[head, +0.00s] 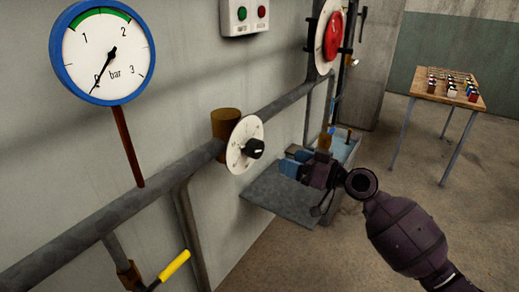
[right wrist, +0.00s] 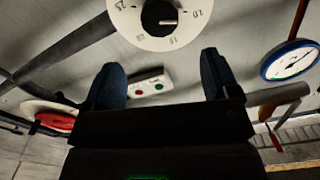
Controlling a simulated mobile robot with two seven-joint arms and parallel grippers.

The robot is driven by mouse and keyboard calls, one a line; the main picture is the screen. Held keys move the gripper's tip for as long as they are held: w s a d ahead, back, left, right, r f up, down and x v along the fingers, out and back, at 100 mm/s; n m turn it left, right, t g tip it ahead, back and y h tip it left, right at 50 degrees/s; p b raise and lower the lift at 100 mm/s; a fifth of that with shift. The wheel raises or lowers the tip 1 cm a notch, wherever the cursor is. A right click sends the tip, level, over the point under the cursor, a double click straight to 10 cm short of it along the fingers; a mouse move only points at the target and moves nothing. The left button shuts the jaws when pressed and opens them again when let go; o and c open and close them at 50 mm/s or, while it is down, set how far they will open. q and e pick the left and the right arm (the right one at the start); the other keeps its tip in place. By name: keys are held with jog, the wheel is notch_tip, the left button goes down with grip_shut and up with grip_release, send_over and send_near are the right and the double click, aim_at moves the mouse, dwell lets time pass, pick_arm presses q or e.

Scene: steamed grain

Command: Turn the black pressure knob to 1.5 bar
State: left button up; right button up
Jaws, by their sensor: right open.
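The black pressure knob (head: 254,148) sits at the middle of a round white dial plate (head: 238,158) on a brown fitting of the wall pipe. In the right wrist view the knob (right wrist: 158,17) is at the top edge, and its dial (right wrist: 150,42) shows numbers such as 15, 20 and 25. A blue-rimmed pressure gauge (head: 75,45) with a green arc has its needle near 0 bar. My right gripper (head: 291,161) is open and empty, right of and slightly below the knob, apart from it. In the wrist view its two fingers (right wrist: 160,65) are spread below the dial. My left gripper is out of view.
A grey pipe (head: 75,237) runs along the wall, with a yellow-handled lever (head: 174,265) below it. A red wheel (head: 333,35) and a button box (head: 243,14) are farther along. A wooden table (head: 423,83) stands at the back right, with open floor before it.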

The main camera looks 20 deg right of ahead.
aim_at(260, 149)
jog(key=p+x, duration=0.1)
jog(key=x, duration=0.8)
jog(key=shift+w+a, duration=0.15)
jog(key=shift+w, duration=0.05)
jog(key=shift+w+a, duration=0.4)
jog(key=shift+w, duration=0.1)
jog(key=c, duration=0.7)
jog(key=shift+c, duration=1.1)
